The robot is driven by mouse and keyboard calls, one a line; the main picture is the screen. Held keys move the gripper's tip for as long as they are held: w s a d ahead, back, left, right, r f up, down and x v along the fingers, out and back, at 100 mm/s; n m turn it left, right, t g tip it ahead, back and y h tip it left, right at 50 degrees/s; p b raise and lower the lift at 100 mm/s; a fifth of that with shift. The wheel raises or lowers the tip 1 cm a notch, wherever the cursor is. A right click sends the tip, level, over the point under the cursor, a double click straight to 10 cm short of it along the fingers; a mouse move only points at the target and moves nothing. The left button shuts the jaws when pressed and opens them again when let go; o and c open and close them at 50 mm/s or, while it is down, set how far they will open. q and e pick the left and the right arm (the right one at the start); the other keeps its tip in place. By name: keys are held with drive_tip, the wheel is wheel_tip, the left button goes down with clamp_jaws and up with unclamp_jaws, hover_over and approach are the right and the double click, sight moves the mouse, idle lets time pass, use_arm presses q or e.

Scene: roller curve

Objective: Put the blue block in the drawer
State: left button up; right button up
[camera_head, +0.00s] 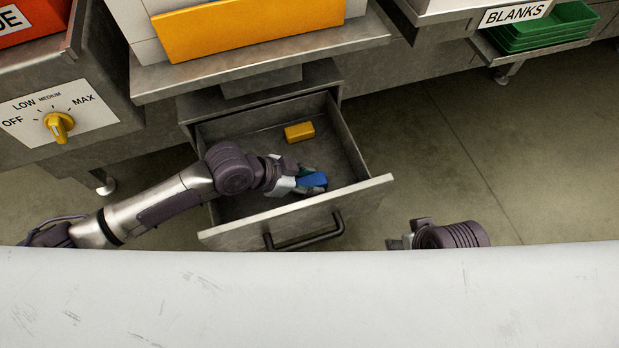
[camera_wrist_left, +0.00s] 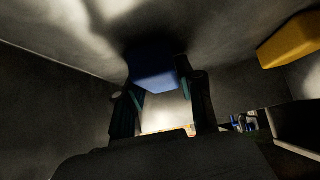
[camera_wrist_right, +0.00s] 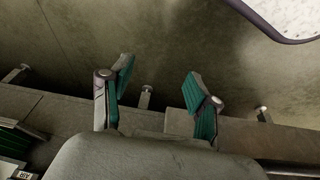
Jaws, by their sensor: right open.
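The blue block (camera_head: 312,180) is inside the open drawer (camera_head: 365,190), near its front. My left gripper (camera_head: 297,182) reaches down into the drawer with its fingers at the block's two sides, shut on it. In the left wrist view the blue block (camera_wrist_left: 153,70) sits between the fingertips, with a dark shadow beyond it. I cannot tell whether it touches the drawer floor. My right gripper (camera_wrist_right: 160,72) is open and empty. In the head view it is partly hidden behind the white surface, to the right of the drawer.
A yellow block (camera_head: 299,132) lies at the back of the drawer; it also shows in the left wrist view (camera_wrist_left: 290,42). The drawer handle (camera_head: 305,236) is at the front. A white surface (camera_head: 310,300) fills the near side. A control panel (camera_head: 58,110) stands left.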

use_arm(q)
drive_tip(key=o, duration=0.3)
drive_tip(key=shift+o, duration=0.2)
drive_tip(key=shift+r, duration=0.1)
drive_tip(key=shift+a+r, duration=0.1)
drive_tip(key=shift+r, duration=0.2)
drive_tip(key=p+v, duration=0.2)
drive_tip(key=v, duration=0.9)
drive_tip(key=shift+a+r+p, duration=0.2)
drive_tip(key=shift+p, duration=0.1)
use_arm(e)
drive_tip(key=s+x, duration=0.2)
drive_tip(key=x, duration=0.7)
drive_tip(key=shift+f+g, duration=0.3)
drive_tip(key=shift+f, duration=0.25)
use_arm(q)
drive_tip(key=shift+s+a, duration=0.1)
drive_tip(key=shift+s, duration=0.05)
use_arm(e)
drive_tip(key=shift+a, duration=0.15)
